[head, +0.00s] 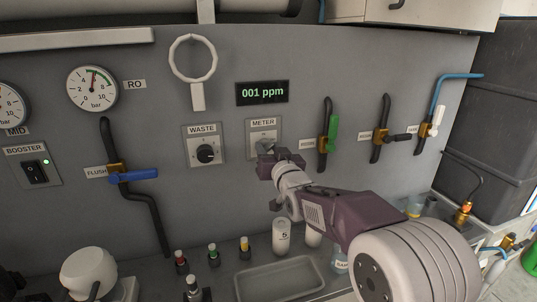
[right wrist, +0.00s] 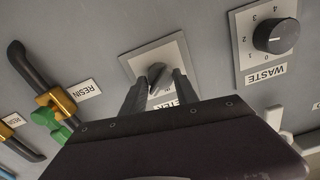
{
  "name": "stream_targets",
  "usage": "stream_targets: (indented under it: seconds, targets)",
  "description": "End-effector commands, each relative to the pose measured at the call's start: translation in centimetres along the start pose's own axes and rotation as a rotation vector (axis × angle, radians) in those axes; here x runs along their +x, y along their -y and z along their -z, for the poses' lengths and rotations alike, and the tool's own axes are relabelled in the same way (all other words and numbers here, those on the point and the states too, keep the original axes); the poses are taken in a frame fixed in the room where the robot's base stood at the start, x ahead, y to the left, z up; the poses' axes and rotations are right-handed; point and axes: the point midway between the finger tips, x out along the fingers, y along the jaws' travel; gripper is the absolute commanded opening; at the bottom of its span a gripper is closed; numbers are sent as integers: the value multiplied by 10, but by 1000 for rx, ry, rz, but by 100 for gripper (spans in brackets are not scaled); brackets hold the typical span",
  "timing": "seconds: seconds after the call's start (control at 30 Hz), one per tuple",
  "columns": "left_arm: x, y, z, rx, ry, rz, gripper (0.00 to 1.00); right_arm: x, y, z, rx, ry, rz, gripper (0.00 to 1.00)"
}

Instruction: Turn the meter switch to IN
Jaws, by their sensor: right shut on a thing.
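The meter switch is a small dark grey knob (right wrist: 156,72) on a light square plate (head: 262,131) under the METER label, below the green display. My right gripper (head: 267,154) reaches up to the plate from the lower right and is shut on the knob. In the right wrist view, which is nearly upside down, its two fingers (right wrist: 160,88) stand on either side of the knob. The knob's pointer looks slanted there. The position marks are mostly hidden by the fingers, so I cannot tell which one it points to. My left gripper is not in view.
The display (head: 262,93) reads 001 ppm. The WASTE dial (head: 205,154) is left of the meter plate. A green-handled valve (head: 333,132) is close on the right. A shallow tray (head: 280,279) and small bottles stand on the counter below.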

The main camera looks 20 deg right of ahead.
Motion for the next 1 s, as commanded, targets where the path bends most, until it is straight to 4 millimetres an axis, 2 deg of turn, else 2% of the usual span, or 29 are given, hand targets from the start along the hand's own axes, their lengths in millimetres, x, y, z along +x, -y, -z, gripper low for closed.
stream_targets:
  seconds: [0.03, 0.6, 1.0]
  targets:
    - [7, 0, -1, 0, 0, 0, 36, 0, 0, -4, -41, -1, 1, 0]
    - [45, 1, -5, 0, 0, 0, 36, 0, 1, -3, -575, 0, 0, 0]
    - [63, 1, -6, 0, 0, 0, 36, 0, 2, -2, -845, 0, 0, 0]
